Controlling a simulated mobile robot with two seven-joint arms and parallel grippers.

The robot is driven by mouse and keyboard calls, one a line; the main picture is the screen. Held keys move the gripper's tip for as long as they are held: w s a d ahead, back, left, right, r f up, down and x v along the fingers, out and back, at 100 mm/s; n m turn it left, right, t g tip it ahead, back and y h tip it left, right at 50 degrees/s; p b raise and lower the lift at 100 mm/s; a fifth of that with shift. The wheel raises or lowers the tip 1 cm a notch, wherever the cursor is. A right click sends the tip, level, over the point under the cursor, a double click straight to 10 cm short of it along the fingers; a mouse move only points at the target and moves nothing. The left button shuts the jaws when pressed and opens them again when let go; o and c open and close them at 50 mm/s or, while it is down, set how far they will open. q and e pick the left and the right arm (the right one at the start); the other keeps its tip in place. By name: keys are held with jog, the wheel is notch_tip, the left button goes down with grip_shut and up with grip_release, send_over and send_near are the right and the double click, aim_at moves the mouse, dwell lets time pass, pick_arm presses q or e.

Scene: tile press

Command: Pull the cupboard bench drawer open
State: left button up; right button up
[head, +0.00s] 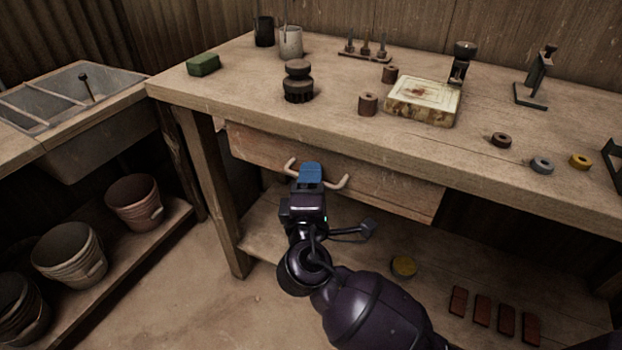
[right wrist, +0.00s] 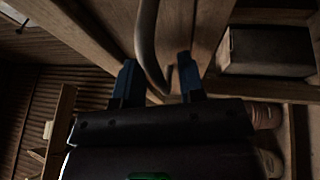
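The bench drawer (head: 395,194) is a long wooden front under the bench top's front edge, and it looks shut or nearly so. Its pale bow handle (head: 338,184) stands out from the middle of the front. My right gripper (head: 311,172) is at the handle, its blue fingers covering the handle's middle. In the right wrist view the handle (right wrist: 149,45) passes between the two fingers of my right gripper (right wrist: 158,80). The fingers are spread, with a gap visible beside the bar. My left gripper is not in view.
The bench top (head: 240,85) carries a green block (head: 203,64), a stained press slab (head: 422,101), dark weights (head: 298,82) and small rings. A sink (head: 80,95) and buckets stand left.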

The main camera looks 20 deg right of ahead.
jog(key=shift+w+d, duration=0.1)
grip_shut()
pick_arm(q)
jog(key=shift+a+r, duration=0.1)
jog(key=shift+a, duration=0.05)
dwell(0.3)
